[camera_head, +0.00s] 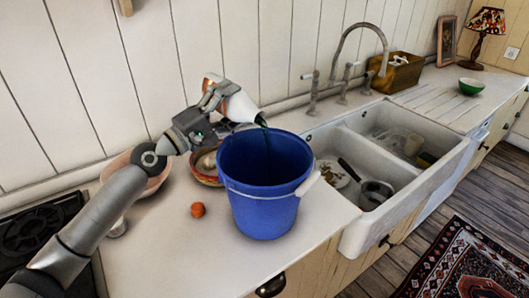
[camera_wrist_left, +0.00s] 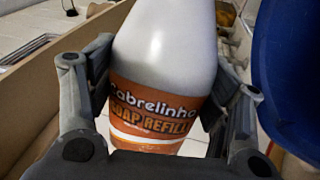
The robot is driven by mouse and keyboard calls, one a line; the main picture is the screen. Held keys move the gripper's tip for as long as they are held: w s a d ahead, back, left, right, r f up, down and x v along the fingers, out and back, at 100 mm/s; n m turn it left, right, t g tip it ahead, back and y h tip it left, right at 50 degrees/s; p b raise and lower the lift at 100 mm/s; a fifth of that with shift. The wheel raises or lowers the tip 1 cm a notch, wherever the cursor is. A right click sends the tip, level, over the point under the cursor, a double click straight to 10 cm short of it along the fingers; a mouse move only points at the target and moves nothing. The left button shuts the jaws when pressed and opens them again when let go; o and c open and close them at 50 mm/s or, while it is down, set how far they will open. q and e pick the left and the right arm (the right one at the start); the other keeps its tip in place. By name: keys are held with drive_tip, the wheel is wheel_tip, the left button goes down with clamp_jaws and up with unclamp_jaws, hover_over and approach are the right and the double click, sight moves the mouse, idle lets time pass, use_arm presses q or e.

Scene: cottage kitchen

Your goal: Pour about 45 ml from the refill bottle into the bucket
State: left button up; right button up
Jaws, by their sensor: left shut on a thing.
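The refill bottle (camera_head: 239,105) is white with an orange label. It is tilted, its neck pointing down to the right over the rim of the blue bucket (camera_head: 263,208). Dark green shows at its mouth, and a thin dark streak runs from there into the bucket. My left gripper (camera_head: 212,98) is shut around the bottle's body. In the left wrist view the fingers (camera_wrist_left: 160,98) flank the bottle (camera_wrist_left: 165,50), whose label reads "SOAP REFILL"; the bucket (camera_wrist_left: 290,75) is at the right. The bucket stands upright on the counter; its bottom inside is hidden. My right gripper is not in view.
Bowls (camera_head: 204,169) and an orange fruit (camera_head: 198,210) are left of the bucket. A double sink (camera_head: 400,195) with dishes is at its right, with a tall tap (camera_head: 362,27) behind. A stove (camera_head: 35,232) is far left. The front counter is clear.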

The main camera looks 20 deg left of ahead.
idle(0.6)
use_arm(q)
drive_tip(key=n+p, duration=0.3)
drive_tip(key=p, duration=0.1)
drive_tip(key=n+y+p, duration=0.1)
drive_tip(key=n+p, duration=0.2)
drive_tip(key=p, duration=0.1)
drive_tip(key=shift+a+r+t+y, duration=0.1)
drive_tip(key=shift+r+t+y, duration=0.1)
drive_tip(key=shift+t+y, duration=0.1)
drive_tip(key=shift+f+n, duration=0.3)
drive_tip(key=shift+w, duration=0.1)
